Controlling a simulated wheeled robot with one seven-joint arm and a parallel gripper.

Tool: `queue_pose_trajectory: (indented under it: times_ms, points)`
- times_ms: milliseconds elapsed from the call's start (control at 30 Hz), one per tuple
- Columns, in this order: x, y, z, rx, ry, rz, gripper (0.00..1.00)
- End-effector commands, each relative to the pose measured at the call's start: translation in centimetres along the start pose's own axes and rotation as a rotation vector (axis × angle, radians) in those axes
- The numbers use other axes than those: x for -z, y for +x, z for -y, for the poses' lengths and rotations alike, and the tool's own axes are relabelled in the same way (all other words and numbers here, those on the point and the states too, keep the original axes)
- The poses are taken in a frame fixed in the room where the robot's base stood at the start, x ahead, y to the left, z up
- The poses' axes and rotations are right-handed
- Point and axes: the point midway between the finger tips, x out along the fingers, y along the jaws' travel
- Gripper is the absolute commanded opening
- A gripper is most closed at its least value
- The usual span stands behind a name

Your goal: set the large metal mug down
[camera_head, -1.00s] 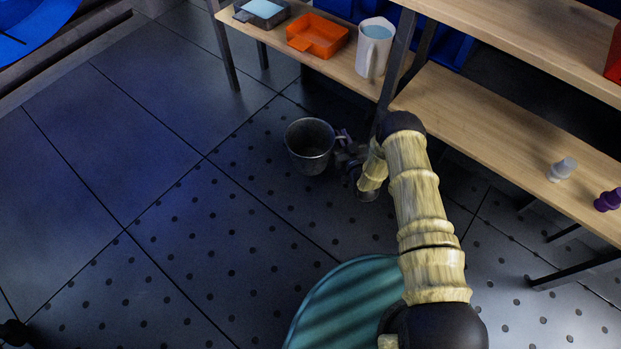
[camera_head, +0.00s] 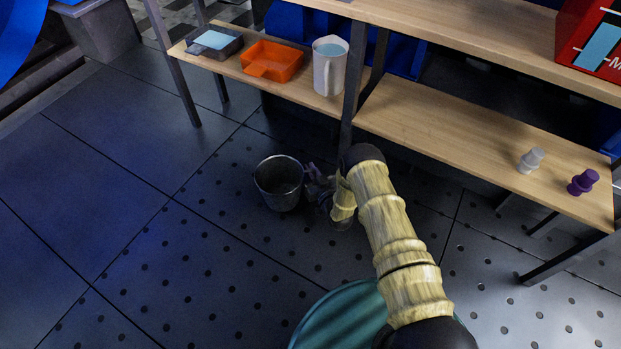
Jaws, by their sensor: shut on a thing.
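The large metal mug (camera_head: 279,184) is a grey metal cup with a dark inside, in the head view left of my arm's end. It is upright or nearly so, with its open top towards the camera. My gripper (camera_head: 311,181) is at the mug's right side, shut on it where the handle is. The handle itself is mostly hidden by the gripper. The mug is in front of the shelf and appears held above the floor; its exact height cannot be told.
A wooden shelf (camera_head: 450,125) runs along the back. On it are an orange tray (camera_head: 274,62), a grey box with a light blue top (camera_head: 214,41), a white pitcher (camera_head: 329,66), a white piece (camera_head: 530,160) and a purple piece (camera_head: 582,181). A dark shelf post (camera_head: 351,90) stands beyond my gripper.

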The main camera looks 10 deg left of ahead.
Motion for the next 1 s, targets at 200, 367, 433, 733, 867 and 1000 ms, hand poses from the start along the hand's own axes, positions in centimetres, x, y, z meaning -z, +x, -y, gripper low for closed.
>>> queue_pose_trajectory:
  times_ms: [200, 367, 433, 733, 867, 1000]
  points:
    - [-1.7, 0.0, -0.1, 0.000, 0.001, -0.002, 0.00]
    - [-3.6, 0.1, -0.1, 0.002, 0.001, -0.002, 0.00]
    - [-3.8, 0.1, -0.1, 0.002, 0.000, -0.003, 0.00]
    - [-3.8, 0.1, 0.0, 0.003, 0.001, -0.002, 0.00]
    - [-3.9, 0.0, -0.1, 0.002, 0.000, 0.000, 0.32]
    - [-3.8, 0.0, -0.1, 0.001, 0.000, 0.000, 0.32]
